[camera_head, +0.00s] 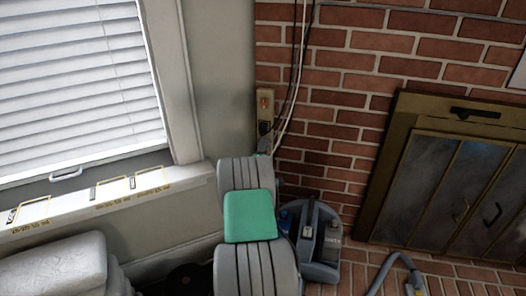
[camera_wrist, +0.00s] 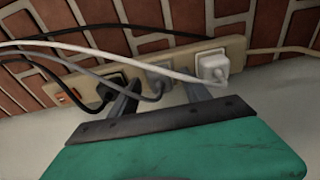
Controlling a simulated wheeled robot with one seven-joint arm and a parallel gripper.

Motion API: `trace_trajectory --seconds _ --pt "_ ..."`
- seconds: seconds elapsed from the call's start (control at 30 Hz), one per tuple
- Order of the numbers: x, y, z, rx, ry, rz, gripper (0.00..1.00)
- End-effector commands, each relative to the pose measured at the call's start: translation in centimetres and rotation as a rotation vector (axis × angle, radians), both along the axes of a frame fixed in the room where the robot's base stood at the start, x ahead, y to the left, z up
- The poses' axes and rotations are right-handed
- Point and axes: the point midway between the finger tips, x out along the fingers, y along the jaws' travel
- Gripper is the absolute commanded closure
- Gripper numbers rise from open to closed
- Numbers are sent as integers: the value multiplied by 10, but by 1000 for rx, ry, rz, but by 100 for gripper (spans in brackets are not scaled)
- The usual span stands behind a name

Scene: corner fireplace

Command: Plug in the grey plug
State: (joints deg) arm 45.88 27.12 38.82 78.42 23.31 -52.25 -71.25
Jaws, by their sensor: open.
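In the wrist view a beige power strip (camera_wrist: 242,50) runs along the brick wall. It also shows upright on the wall in the head view (camera_head: 265,104). The grey plug (camera_wrist: 160,74) is at the strip's middle, its grey cable curving off to the left. I cannot tell how far it is seated. A black plug (camera_wrist: 110,84) is to its left and a white plug (camera_wrist: 212,68) to its right. My gripper (camera_wrist: 160,90) is open, its fingers on either side of the grey plug with gaps visible. In the head view my arm hides the fingers.
Black and white cables (camera_head: 297,70) hang along the wall above the strip and cross the wrist view. A brass-framed fireplace (camera_head: 400,150) is further right, and a windowsill (camera_head: 110,195) at left.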

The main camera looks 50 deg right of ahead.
Motion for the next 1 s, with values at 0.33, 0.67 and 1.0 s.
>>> trace_trajectory --seconds 0.33,0.67,1.0 --pt "-14 25 0 1 2 2 44" --pt "-38 67 -1 -1 1 1 44" --pt "-39 68 0 0 0 0 44"
